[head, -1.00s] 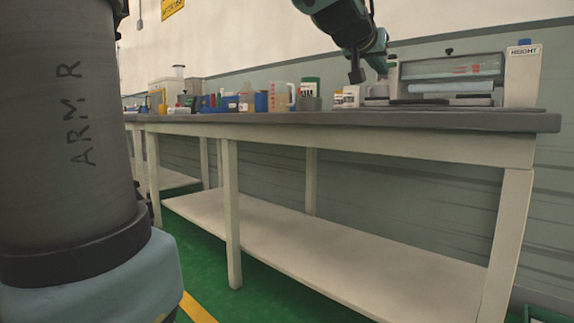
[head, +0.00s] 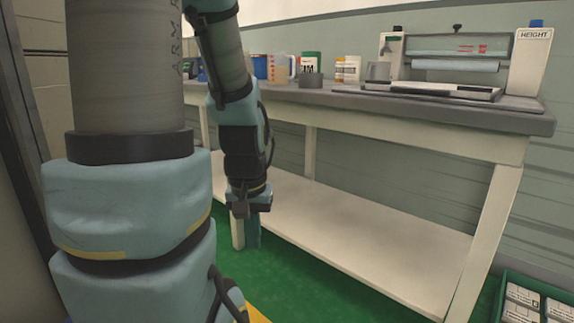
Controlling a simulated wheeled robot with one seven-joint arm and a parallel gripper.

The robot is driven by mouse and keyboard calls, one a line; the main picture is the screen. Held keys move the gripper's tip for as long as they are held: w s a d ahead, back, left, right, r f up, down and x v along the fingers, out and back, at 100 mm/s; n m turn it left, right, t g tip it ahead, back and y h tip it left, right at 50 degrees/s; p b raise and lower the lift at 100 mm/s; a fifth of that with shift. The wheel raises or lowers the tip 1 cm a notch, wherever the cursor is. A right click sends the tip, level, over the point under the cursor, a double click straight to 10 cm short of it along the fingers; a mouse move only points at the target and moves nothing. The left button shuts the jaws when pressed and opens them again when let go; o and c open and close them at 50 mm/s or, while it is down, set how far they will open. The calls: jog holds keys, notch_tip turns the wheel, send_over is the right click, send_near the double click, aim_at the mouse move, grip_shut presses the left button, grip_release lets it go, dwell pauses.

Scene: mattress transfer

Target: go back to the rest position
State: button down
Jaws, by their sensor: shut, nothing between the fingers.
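My gripper (head: 241,208) hangs at the end of my folded arm, left of centre in the head view. It points down and is shut, with nothing seen in it. It shows in front of the workbench's left part, lower than the grey bench top (head: 440,112) in the picture. My large arm links cover the left side of the view and hide the bench's left end.
On the bench stand a machine marked HEIGHT (head: 530,60), a metal cup (head: 378,71), a measuring jug (head: 279,69) and a white bottle (head: 347,69). A lower shelf (head: 370,220) spans the legs. A green crate (head: 540,302) with boxes stands at lower right.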

notch_tip(320, 180, up, 34)
jog(key=p, duration=3.2)
jog(key=shift+r, duration=0.25)
jog(key=shift+w, duration=0.1)
